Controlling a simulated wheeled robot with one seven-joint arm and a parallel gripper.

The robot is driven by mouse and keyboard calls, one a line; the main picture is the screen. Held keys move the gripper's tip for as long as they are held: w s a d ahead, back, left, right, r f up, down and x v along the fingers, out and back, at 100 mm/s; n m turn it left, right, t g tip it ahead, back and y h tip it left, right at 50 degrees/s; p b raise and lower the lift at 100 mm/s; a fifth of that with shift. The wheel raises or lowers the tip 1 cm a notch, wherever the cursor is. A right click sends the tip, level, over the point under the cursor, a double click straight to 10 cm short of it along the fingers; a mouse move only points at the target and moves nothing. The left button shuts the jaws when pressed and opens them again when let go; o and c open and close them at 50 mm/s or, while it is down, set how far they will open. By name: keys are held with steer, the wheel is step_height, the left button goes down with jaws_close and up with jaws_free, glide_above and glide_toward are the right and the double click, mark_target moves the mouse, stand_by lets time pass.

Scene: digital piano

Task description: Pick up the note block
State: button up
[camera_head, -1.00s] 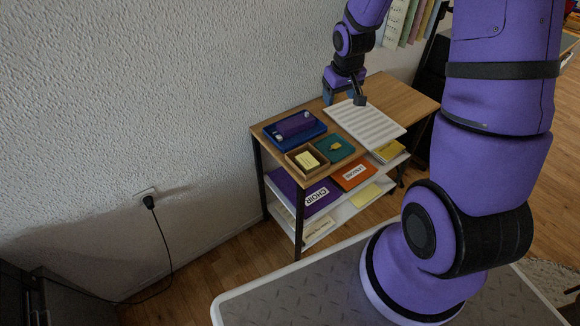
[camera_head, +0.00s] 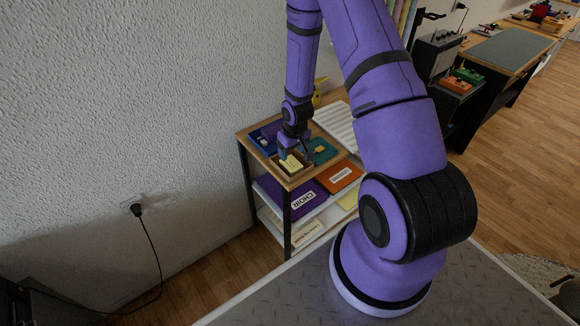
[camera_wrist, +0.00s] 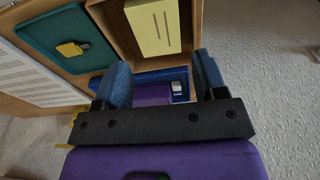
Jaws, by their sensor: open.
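The note block (camera_head: 291,163) is pale yellow and lies in a small open wooden box (camera_head: 283,174) on the front part of the wooden shelf top. In the wrist view the note block (camera_wrist: 153,26) has thin dark lines on its face and lies inside the wooden box (camera_wrist: 190,42). My gripper (camera_head: 294,149) is over the box area in the head view. In the wrist view my gripper (camera_wrist: 161,60) is open with nothing between its blue fingers, and the block is beyond the fingertips. The height gap between them is hard to judge.
A teal tray (camera_wrist: 45,30) with a small yellow item sits beside the box. A blue tray (camera_head: 257,140) with a purple object is behind it, and a white ridged sheet (camera_head: 335,122) lies farther right. The wall is close on the left.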

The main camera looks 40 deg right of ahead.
mark_target(291, 163)
steer(key=shift+w+d+f, duration=0.1)
steer(key=shift+f, duration=1.55)
steer(key=shift+w+d+f, duration=0.1)
steer(key=shift+f, duration=1.55)
steer(key=shift+c, duration=0.2)
steer(key=c, duration=0.6)
